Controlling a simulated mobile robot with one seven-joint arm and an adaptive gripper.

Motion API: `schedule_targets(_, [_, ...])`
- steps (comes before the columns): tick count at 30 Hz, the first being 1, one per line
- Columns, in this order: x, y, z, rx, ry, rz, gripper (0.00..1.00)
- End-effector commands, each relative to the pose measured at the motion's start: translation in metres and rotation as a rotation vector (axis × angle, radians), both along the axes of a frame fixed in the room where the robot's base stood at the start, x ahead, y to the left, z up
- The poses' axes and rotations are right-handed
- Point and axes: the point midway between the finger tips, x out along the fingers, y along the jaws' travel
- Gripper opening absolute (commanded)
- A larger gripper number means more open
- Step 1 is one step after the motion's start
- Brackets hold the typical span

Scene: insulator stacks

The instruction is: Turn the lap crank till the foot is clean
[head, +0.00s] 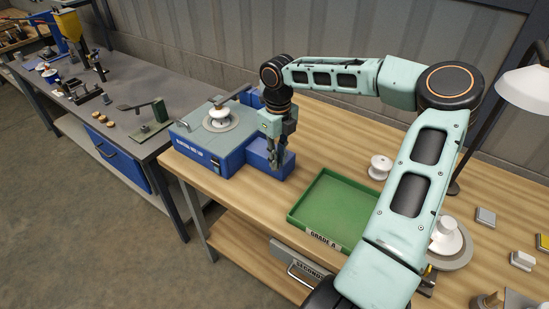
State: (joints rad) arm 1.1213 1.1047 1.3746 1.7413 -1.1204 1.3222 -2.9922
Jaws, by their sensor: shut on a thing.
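The lap is a blue box with a grey top (190,122) and a lettered front, at the left end of the wooden bench. A white insulator (218,114) stands upright on its round plate, with a small grey piece over its top. The insulator's foot is hidden against the plate. My gripper (278,170) points down at the right of the lap, in front of blue bins. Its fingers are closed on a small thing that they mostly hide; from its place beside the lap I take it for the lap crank.
A green tray (298,222) labelled GRADE A is empty. A white insulator (380,167) stands behind it, and another (446,236) is partly behind my arm. A lamp (525,88) stands at right. A grey bench (120,75) with tools is at left.

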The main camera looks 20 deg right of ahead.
Motion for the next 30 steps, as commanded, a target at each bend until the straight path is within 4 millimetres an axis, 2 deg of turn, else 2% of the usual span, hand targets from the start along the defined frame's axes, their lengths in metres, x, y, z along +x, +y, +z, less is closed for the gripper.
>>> schedule_targets(4, [0.0037, -0.0061, 0.0023, -0.005, -0.015, 0.022, 0.00])
schedule_targets(24, [0.0043, -0.0071, 0.0038, -0.008, -0.020, 0.049, 0.00])
schedule_targets(25, [0.0044, -0.0070, 0.0038, -0.008, -0.021, 0.049, 0.17])
schedule_targets(29, [0.0036, -0.0068, 0.0031, -0.008, -0.017, 0.050, 0.31])
schedule_targets(30, [0.0030, -0.0066, 0.0027, -0.008, -0.016, 0.050, 0.32])
